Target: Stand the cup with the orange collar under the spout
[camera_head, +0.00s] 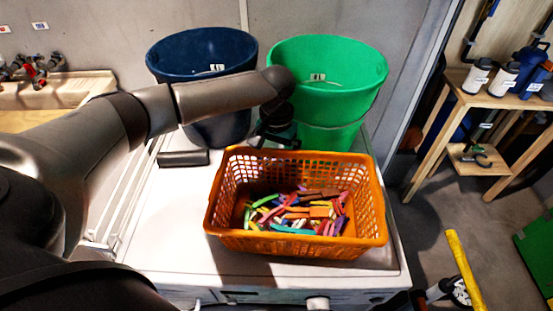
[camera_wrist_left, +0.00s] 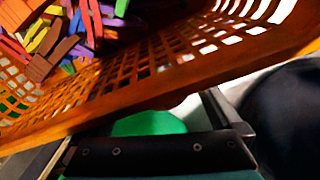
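I cannot make out a cup with an orange collar for certain in either view. A bright green patch (camera_wrist_left: 148,123) with a small orange-brown bit at its upper right shows between my left fingers; the basket rim hides most of it. My left gripper (camera_head: 276,130) is behind the orange basket, in front of the green bucket. Its fingers (camera_wrist_left: 135,130) stand apart in the left wrist view, but I cannot tell whether they grip anything. Taps (camera_head: 35,70) sit over a sink (camera_head: 65,92) at the far left; which one is the spout is unclear. My right gripper is out of view.
The orange basket (camera_head: 295,245) of coloured pegs stands on a white machine top (camera_head: 170,225). A blue bucket (camera_head: 200,60) and a green bucket (camera_head: 325,75) stand behind it. White containers with dark lids (camera_head: 478,77) are on a wooden shelf at right. A yellow bar (camera_head: 463,265) is lower right.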

